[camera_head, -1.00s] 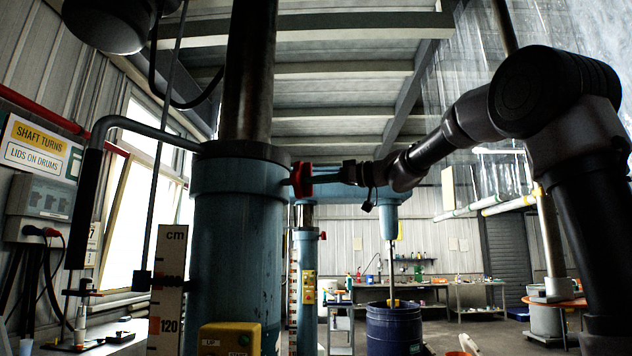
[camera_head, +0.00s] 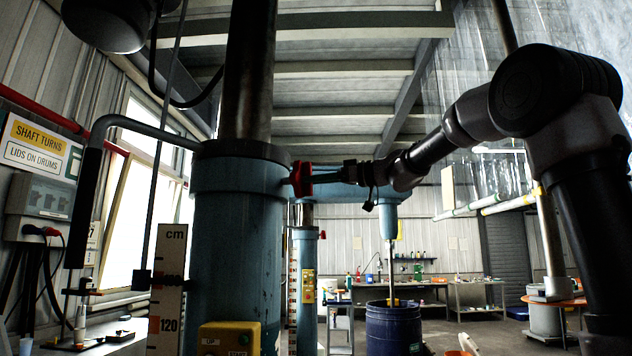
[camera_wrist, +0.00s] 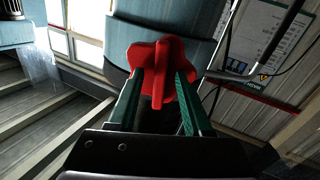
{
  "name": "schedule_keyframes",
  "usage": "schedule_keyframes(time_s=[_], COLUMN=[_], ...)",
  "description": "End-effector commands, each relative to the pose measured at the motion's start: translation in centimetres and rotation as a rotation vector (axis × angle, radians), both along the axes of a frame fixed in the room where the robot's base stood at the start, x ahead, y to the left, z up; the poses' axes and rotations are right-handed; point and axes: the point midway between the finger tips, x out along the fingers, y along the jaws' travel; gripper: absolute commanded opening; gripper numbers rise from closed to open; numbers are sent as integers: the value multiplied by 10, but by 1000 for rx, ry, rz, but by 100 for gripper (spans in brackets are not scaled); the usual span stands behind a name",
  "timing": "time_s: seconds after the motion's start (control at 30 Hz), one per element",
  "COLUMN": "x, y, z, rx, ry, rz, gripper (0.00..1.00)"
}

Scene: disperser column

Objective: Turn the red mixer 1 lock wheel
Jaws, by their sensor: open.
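The red mixer 1 lock wheel (camera_head: 301,179) sits on the right side of the blue column collar (camera_head: 238,174) in the head view. In the wrist view the wheel (camera_wrist: 160,70) fills the upper middle, with rounded lobes and a raised rib facing me. My gripper (camera_head: 325,175) comes in from the right, level with the wheel. In the wrist view its two green-lined fingers (camera_wrist: 157,82) are apart, one on each side of the rib, with their tips at the wheel. I cannot tell whether they touch it.
A black-gripped bent handle (camera_head: 86,205) hangs left of the column. A ruler scale (camera_head: 168,290) and a yellow control box (camera_head: 229,338) stand at the column's front. A second mixer column (camera_head: 306,270) and a blue drum (camera_head: 393,328) are behind. Open air lies below my arm.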

Motion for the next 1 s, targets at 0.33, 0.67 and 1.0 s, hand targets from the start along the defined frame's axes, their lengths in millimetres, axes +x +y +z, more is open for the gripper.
schedule_keyframes(time_s=[0.33, 0.67, 1.0], x=[-22, -38, -39], y=[-57, -96, -98], z=[0, 0, -1], rx=[0, 0, -1], ry=[-1, 1, 0], rz=[-5, -2, -1], gripper=[50, 50, 50])
